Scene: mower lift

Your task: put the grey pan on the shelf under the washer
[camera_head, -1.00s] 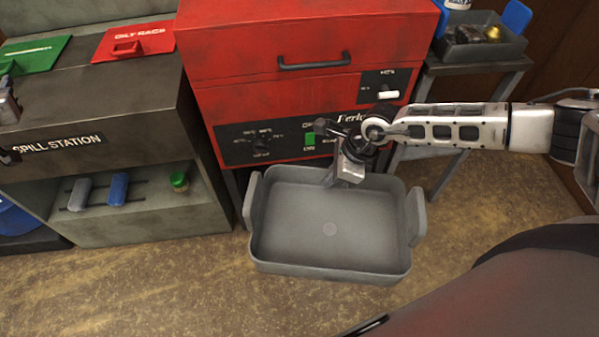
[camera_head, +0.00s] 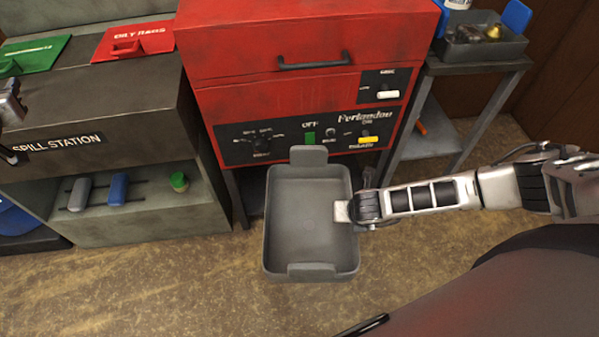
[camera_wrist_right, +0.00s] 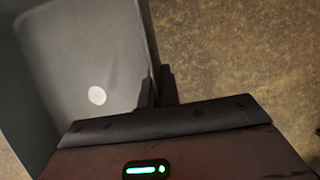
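The grey pan (camera_head: 308,215) is a deep rectangular tray in front of the red washer (camera_head: 285,100). One end handle points at the washer and the other points towards me. My right gripper (camera_head: 345,212) is at the middle of the pan's right wall. In the right wrist view the pan (camera_wrist_right: 80,50) fills the left side, and the dark fingers (camera_wrist_right: 158,88) straddle its wall, closed on it. The shelf under the washer is in dark shadow, mostly hidden behind the pan. My left gripper (camera_head: 10,105) is cut off at the left edge.
The floor (camera_head: 150,285) in front is clear.

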